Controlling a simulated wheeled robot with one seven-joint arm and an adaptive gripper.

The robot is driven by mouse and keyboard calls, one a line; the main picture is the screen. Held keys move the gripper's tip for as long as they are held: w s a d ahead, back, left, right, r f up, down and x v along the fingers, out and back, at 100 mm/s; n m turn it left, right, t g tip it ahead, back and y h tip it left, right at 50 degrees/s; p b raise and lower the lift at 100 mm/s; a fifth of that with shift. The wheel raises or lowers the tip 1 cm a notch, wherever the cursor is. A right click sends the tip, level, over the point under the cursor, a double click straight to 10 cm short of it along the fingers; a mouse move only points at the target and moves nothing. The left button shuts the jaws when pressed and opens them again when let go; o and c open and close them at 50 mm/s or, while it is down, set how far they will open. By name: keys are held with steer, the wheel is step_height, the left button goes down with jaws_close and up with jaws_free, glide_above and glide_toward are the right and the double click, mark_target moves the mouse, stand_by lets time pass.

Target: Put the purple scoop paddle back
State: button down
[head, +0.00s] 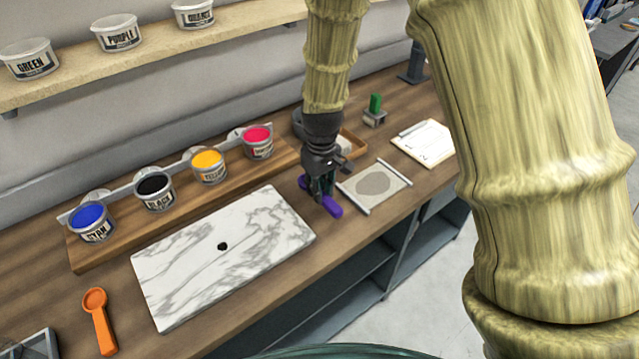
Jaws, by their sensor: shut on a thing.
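The purple scoop paddle (332,207) is in my gripper (321,192), between the marble slab and a small framed screen. My gripper points down and is shut on the paddle. Part of the paddle is hidden behind the fingers. I cannot tell whether the paddle touches the wooden counter. An orange scoop paddle (99,320) lies on the counter at the lower left.
The marble slab (180,270) with a black dab lies left of my gripper. The framed screen (374,186) and a clipboard (424,143) lie right.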

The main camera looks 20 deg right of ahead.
steer(key=w, duration=0.2)
steer(key=w+d, duration=0.1)
steer(key=shift+w+d+f+p, duration=0.1)
steer(key=shift+w+f+p, duration=0.15)
steer(key=shift+p, duration=0.15)
steer(key=shift+s+f, duration=0.15)
steer(key=shift+f, duration=0.15)
steer(key=shift+f+p, duration=0.85)
steer(key=shift+f, duration=0.6)
steer(key=c, duration=1.3)
jaws_free()
steer(key=shift+s+r+b, duration=0.1)
steer(key=shift+r+b, duration=1.9)
steer(key=shift+r, duration=4.05)
